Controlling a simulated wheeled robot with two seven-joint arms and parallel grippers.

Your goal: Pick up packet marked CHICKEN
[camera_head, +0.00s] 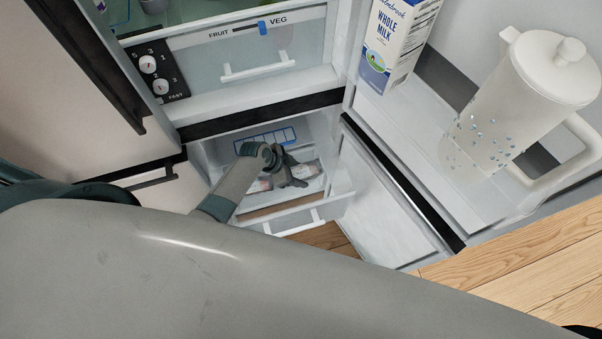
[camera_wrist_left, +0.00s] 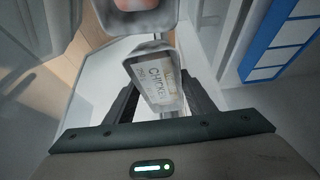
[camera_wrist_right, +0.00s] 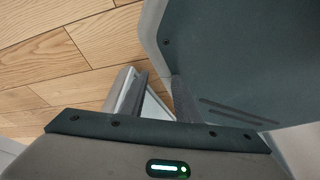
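The packet marked CHICKEN (camera_wrist_left: 158,82), a pale tray with a printed label, lies between the fingers of my left gripper (camera_wrist_left: 162,100) in the left wrist view. It is slightly tilted there. The fingers stand apart on either side of it; firm contact does not show. In the head view my left gripper (camera_head: 288,172) reaches down into the open lower drawer (camera_head: 335,207), and the arm and hand hide part of the packets there. My right gripper (camera_wrist_right: 162,98) shows only in the right wrist view, with a gap between its fingers and nothing held.
Another tray with pinkish contents (camera_wrist_left: 138,10) lies just beyond the packet. A blue-and-white ice tray (camera_wrist_left: 285,40) is at the right. The open door beside the drawer holds a milk carton (camera_head: 397,40) and a white pitcher (camera_head: 520,95). Wooden floor (camera_head: 530,255) lies at lower right.

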